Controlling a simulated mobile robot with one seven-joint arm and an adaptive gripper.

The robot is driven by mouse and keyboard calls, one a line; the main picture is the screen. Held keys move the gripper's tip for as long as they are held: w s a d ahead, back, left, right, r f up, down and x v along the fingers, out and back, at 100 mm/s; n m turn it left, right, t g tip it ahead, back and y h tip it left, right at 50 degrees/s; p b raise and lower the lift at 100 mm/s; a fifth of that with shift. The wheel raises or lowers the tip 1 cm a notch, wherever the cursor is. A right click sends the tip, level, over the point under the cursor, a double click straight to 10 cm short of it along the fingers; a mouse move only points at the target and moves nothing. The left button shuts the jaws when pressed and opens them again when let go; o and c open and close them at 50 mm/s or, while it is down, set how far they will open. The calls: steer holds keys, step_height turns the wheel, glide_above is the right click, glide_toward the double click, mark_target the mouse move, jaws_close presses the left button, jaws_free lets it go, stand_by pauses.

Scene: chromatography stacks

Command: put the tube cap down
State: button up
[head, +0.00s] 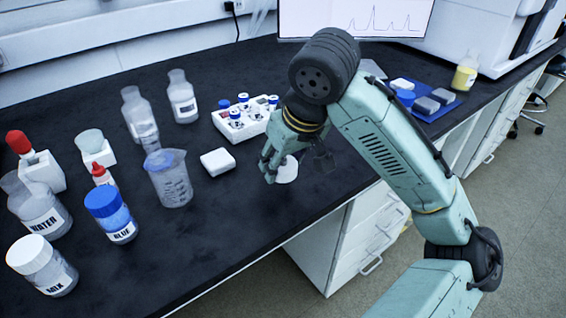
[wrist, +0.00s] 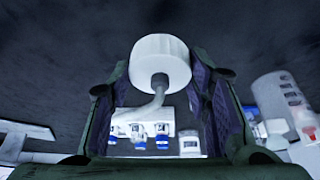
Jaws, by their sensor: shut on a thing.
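The tube cap (head: 287,170) is a round white piece at my gripper's fingertips, low over the black bench near its front edge. In the wrist view the white cap (wrist: 160,58) sits between the two finger pads, with a thin bent grey tube coming from its middle. My gripper (head: 292,166) is shut on it; its fingers also show in the wrist view (wrist: 160,85). I cannot tell whether the cap touches the bench. The arm hides part of the bench behind it.
A white rack (head: 228,131) with blue-capped vials stands just behind left of my gripper. A small white block (head: 217,161) and a beaker (head: 170,180) stand to the left, with several bottles beyond. A blue mat (head: 437,114) lies at the right. The bench's front edge is close.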

mark_target(283, 165)
steer(key=w, duration=0.3)
steer(key=shift+w+a+f, duration=0.15)
steer(key=shift+f, duration=1.75)
steer(key=shift+f, duration=0.15)
steer(key=o, duration=1.3)
steer(key=v, duration=1.2)
steer(key=shift+p, duration=0.4)
